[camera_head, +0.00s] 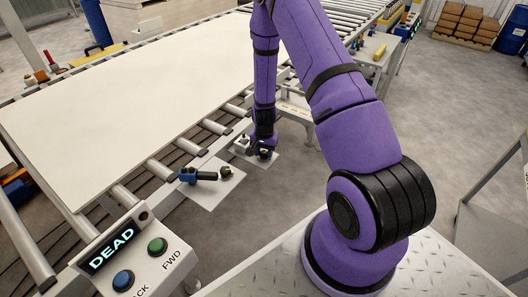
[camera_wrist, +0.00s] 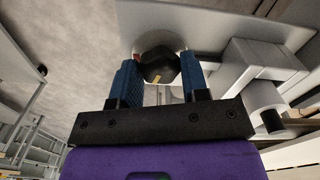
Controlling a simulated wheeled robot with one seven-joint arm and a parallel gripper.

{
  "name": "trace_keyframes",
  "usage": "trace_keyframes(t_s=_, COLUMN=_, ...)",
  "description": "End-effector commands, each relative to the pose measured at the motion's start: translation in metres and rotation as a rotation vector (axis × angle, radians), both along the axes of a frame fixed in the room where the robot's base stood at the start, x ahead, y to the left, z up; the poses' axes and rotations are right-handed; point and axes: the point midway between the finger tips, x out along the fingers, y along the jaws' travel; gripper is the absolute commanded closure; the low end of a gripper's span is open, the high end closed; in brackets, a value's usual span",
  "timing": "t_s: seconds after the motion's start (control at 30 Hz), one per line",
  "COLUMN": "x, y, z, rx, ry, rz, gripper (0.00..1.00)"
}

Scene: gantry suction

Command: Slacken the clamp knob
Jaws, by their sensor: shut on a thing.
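The clamp knob (camera_wrist: 160,66) is black and faceted with a tan mark on its side. It sits between the two blue fingers of my gripper (camera_wrist: 159,61) in the wrist view, and the gripper is shut on it. A pale round part shows behind the knob. In the head view my gripper (camera_head: 262,151) points down at a small pale plate (camera_head: 268,160) beside the roller conveyor. The knob is mostly hidden there by the gripper.
A blue and black handled fitting (camera_head: 200,176) with a dark knob (camera_head: 226,172) stands on a nearer plate. A large white board (camera_head: 125,95) lies on the rollers. A control box (camera_head: 150,262) with blue and green buttons reads DEAD.

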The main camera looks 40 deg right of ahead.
Motion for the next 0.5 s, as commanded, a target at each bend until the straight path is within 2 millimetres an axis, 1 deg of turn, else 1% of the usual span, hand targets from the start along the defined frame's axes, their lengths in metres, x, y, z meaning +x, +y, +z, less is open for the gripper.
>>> trace_keyframes(t_s=0.17, x=0.0001, y=-0.0001, z=0.0002, rx=0.000, ry=0.000, rz=0.061, gripper=0.82)
trace_keyframes(t_s=0.5, x=0.0001, y=0.0000, z=0.0003, rx=0.001, ry=-0.001, rz=0.299, gripper=0.82)
